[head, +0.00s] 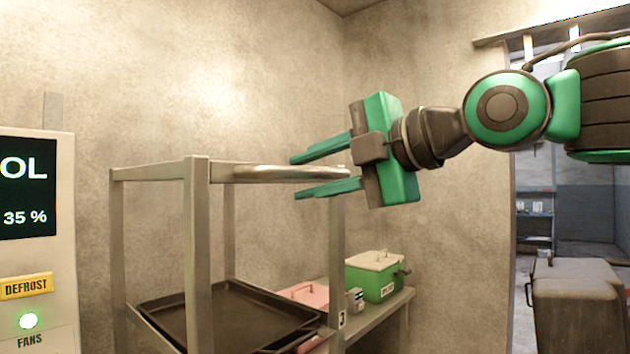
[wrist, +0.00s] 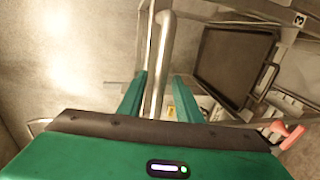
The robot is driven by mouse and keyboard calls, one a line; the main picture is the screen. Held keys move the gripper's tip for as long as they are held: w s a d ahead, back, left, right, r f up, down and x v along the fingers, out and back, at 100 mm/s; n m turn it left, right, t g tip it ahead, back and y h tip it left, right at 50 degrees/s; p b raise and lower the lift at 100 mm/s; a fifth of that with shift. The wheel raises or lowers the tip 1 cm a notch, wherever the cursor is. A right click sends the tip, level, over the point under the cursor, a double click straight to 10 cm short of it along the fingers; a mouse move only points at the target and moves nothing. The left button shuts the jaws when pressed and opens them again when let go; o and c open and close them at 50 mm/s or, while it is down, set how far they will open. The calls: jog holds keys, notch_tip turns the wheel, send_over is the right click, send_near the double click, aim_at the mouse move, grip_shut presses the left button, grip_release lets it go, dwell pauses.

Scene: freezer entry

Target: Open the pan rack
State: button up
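The pan rack (head: 196,260) is a metal frame at the left middle of the head view, with dark pans (head: 228,312) on its lower level. A rounded metal handle (head: 285,173) runs along its top front edge. In the wrist view the handle (wrist: 159,62) is a pale bar running down between my fingers. My gripper (head: 293,178) is open, its two green fingers apart at the right part of the handle. In the wrist view my gripper (wrist: 158,90) has a finger on each side of the bar, with gaps visible. Contact cannot be told.
A control panel (head: 37,240) stands at the left. A shelf behind the rack holds a green box (head: 375,280) with a pale lid and a pink-lidded box (head: 305,294). A doorway opens at the right, with a grey-brown bin (head: 575,300) in it.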

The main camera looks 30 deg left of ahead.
jog(key=v, duration=1)
jog(key=shift+d, duration=0.45)
jog(key=shift+w, duration=0.1)
